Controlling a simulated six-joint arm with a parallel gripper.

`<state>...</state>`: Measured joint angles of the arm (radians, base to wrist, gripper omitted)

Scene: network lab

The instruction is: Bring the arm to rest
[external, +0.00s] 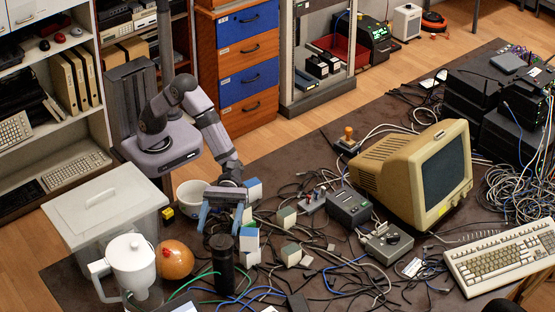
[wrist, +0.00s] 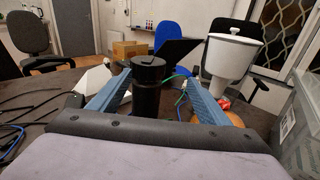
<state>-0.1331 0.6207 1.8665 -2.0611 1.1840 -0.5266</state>
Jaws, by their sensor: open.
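My arm rises from its base at the back left of the dark table and reaches forward and down. My gripper (external: 221,226) hangs low over the table with its two blue fingers apart and nothing held. In the wrist view my gripper (wrist: 157,80) shows its fingers spread wide. A black cylinder (external: 222,264) stands upright just in front of the fingers. In the wrist view the black cylinder (wrist: 147,92) appears between them, apart from both; its exact distance is hard to tell.
A white pitcher (external: 133,264), an orange round object (external: 175,260) and a lidded clear bin (external: 107,208) stand left. A white bowl (external: 191,198) is behind my gripper. Small white-and-blue blocks (external: 250,240), cables and a beige monitor (external: 418,172) lie right. Clear table space is scarce.

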